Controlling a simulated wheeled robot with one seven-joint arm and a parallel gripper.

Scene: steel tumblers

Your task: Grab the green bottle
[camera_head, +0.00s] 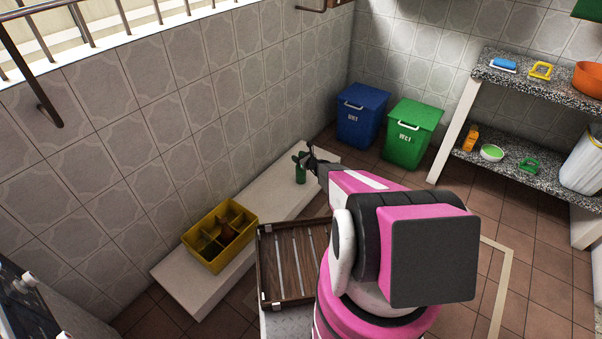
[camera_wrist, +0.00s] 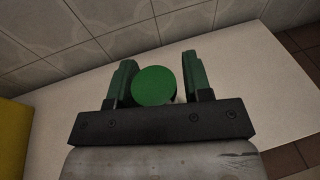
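The green bottle (camera_head: 300,174) stands upright on the long white ledge by the tiled wall. In the wrist view its round green top (camera_wrist: 154,87) shows between my two fingers. My gripper (camera_head: 306,159) is at the bottle's upper part, and its fingers (camera_wrist: 158,82) are spread on either side of it. A gap shows between the bottle and the right finger. The left finger is very close to the bottle, and I cannot tell if they touch. The lower part of the bottle is hidden in the wrist view.
A yellow divided crate (camera_head: 222,214) stands on the white ledge (camera_head: 196,290) nearer me. A dark wooden tray (camera_head: 264,262) is beside the ledge. Blue (camera_head: 361,116) and green (camera_head: 411,136) bins stand at the back. A stone shelf (camera_head: 535,87) with several items is at right.

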